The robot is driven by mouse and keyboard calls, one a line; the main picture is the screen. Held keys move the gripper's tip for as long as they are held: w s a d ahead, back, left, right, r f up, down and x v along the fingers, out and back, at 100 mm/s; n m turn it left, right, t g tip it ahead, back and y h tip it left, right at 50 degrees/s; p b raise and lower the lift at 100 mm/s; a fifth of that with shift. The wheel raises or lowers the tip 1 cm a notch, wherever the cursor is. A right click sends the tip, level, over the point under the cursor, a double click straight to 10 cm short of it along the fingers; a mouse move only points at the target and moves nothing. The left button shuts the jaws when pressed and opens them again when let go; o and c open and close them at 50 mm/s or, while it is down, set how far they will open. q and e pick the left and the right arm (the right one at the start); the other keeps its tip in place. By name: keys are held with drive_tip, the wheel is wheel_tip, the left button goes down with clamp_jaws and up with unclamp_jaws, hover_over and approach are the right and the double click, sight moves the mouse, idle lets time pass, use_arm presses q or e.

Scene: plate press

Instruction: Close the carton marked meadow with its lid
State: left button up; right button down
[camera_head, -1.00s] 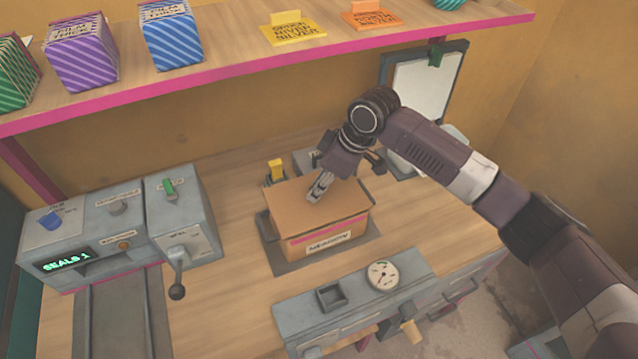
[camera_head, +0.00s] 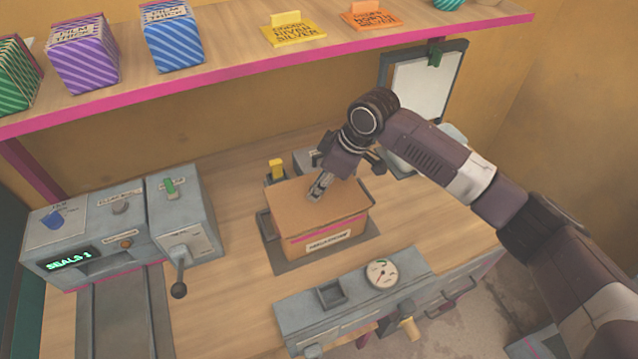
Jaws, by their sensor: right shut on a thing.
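The carton marked meadow (camera_head: 290,237) is a brown box with a pink stripe and a white label on its front. It stands upright on a dark grey base plate on the bench. A flat brown lid (camera_head: 289,200) lies over its top and looks level; I cannot tell whether it is fully seated. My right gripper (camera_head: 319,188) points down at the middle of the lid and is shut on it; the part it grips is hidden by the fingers. My left gripper is out of view.
A grey machine with a lit display (camera_head: 70,259) and a lever (camera_head: 178,288) stands at the left. A grey gauge unit (camera_head: 350,290) is in front of the carton. A shelf (camera_head: 230,60) with striped boxes and signs runs above. A clipboard (camera_head: 424,84) hangs behind my right arm.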

drive_tip(key=shift+p, duration=0.4)
idle(0.5)
drive_tip(key=shift+f, duration=0.45)
idle(0.7)
drive_tip(key=shift+p, duration=0.45)
idle(0.4)
drive_tip(key=shift+f, duration=0.1)
drive_tip(key=c, duration=1.1)
unclamp_jaws()
